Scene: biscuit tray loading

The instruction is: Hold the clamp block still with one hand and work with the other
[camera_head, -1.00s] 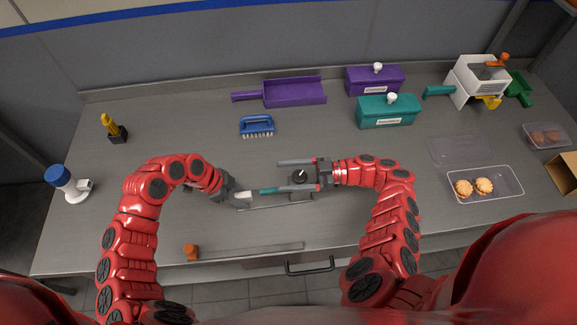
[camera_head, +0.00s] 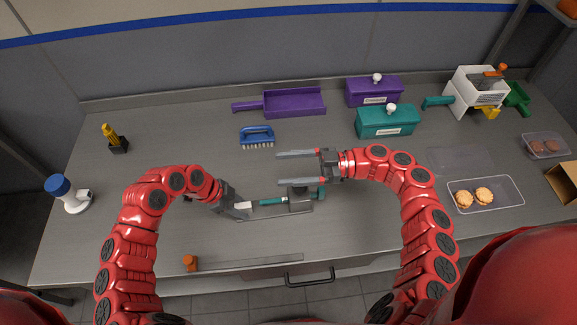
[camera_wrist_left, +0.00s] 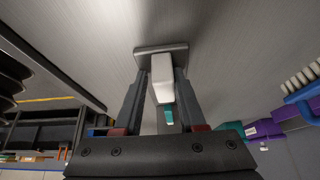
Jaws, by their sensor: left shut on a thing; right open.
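The grey clamp block (camera_head: 300,203) sits on the bench in front of me, with a dark knob on top partly hidden by my right gripper's lower finger. A teal rod (camera_head: 270,201) reaches into its left side. My left gripper (camera_head: 243,209) is shut on a white piece at the rod's left end; the white piece (camera_wrist_left: 162,78) also shows between the fingers in the left wrist view. A dark bar (camera_wrist_left: 160,48) lies across its far end there. My right gripper (camera_head: 279,168) is open, fingers pointing left, over and behind the block, with nothing between them.
A blue brush (camera_head: 257,136) and purple tray (camera_head: 295,103) stand behind. Purple (camera_head: 374,92) and teal (camera_head: 386,122) lidded boxes are back right. A clear tray (camera_head: 507,202) holds pies at right. An orange piece (camera_head: 190,263) and long strip (camera_head: 255,262) lie near the front edge.

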